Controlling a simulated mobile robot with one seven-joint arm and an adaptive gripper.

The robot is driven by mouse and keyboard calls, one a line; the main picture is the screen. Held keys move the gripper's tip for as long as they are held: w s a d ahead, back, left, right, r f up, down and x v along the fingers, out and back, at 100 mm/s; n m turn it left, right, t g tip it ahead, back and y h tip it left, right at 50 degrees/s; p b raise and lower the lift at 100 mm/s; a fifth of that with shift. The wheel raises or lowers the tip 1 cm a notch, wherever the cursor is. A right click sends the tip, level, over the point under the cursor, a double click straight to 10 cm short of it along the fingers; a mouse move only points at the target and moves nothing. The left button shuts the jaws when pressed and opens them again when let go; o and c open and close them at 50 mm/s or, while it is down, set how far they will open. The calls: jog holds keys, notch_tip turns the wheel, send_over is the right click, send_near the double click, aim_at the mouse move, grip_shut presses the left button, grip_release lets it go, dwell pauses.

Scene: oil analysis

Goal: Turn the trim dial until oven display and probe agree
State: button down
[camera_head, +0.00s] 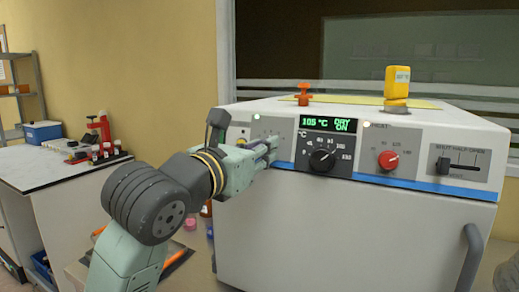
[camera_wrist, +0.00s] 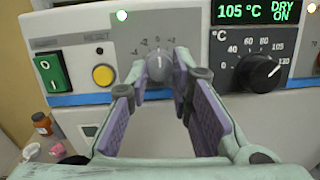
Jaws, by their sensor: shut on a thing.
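The trim dial (camera_wrist: 157,67) is a small grey knob on the oven's front panel, under a scale running from minus to plus. Its white mark points about straight up, near 0. My gripper (camera_wrist: 160,76) is shut on the dial, one purple-padded finger on each side. In the head view my gripper (camera_head: 268,150) reaches the panel and hides the dial. The oven display (camera_head: 328,123) reads 105 °C, DRY ON, in green; it also shows in the wrist view (camera_wrist: 255,11). A yellow probe unit (camera_head: 398,82) stands on the oven top; its reading is too small to read.
A black temperature knob (camera_head: 322,160), a red knob (camera_head: 388,160) and a slider (camera_head: 443,165) sit right of the dial. A green switch (camera_wrist: 50,73) and yellow button (camera_wrist: 103,75) are left of it. An orange fitting (camera_head: 304,93) stands on top.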

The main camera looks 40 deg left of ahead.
jog(key=shift+f+m+b, duration=0.1)
jog(key=shift+m+b, duration=0.2)
jog(key=shift+b, duration=0.05)
jog(key=shift+a+r+m+h+b, duration=0.1)
jog(key=shift+m+h+b, duration=0.35)
jog(key=shift+m+b, duration=0.75)
jog(key=shift+a+r+m+h+b, duration=0.1)
jog(key=shift+m+h+b, duration=0.45)
jog(key=shift+m, duration=1.25)
jog(key=c, duration=1.4)
grip_release()
